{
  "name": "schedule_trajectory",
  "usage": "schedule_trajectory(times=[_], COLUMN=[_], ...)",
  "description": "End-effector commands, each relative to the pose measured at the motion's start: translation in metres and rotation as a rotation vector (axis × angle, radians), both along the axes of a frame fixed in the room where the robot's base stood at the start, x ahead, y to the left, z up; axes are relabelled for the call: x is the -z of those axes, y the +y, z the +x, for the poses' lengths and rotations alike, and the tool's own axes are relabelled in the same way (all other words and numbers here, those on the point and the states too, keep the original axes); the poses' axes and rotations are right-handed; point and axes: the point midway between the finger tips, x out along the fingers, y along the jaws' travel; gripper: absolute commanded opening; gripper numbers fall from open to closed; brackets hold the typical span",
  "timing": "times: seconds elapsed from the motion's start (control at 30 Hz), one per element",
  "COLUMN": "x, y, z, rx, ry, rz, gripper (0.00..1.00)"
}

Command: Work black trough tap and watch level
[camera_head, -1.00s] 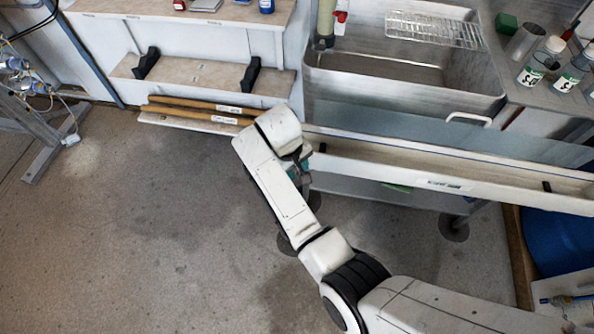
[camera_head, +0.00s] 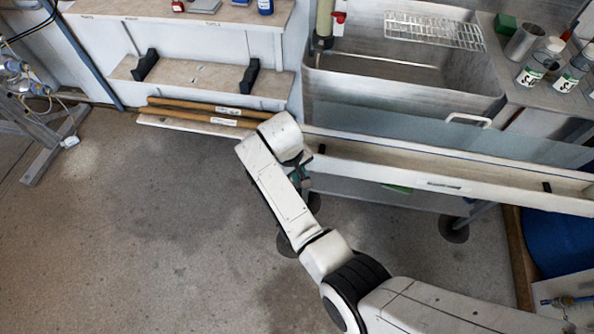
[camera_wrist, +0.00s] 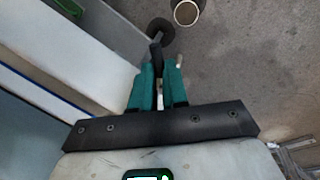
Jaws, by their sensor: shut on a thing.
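My gripper (camera_wrist: 158,88) has teal fingers, shut on a small black piece, seemingly the black tap (camera_wrist: 155,54), beside a pale wall in the wrist view. A thin pale piece shows next to it. In the head view my gripper (camera_head: 303,172) is mostly hidden by my wrist, at the left end of the long white trough (camera_head: 400,172). Black pieces stand in the trough near both ends. I cannot make out a liquid level in it.
A metal sink (camera_head: 405,98) with a wire rack (camera_head: 432,30) stands behind the trough. Labelled bottles (camera_head: 541,62) stand at right. A shelf holds two black brackets (camera_head: 250,75), with wooden rods (camera_head: 205,109) below. A blue drum (camera_head: 560,248) stands at right.

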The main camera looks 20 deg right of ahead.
Motion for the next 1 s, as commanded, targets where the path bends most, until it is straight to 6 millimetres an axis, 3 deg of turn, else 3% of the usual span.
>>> schedule_trajectory(times=[0.47,1.0], x=[-0.003,-0.004], y=[-0.002,-0.013], z=[0.000,0.002], rx=[-0.054,-0.459], ry=[0.001,0.001], rz=[-0.001,-0.001], gripper=[0.00,0.00])
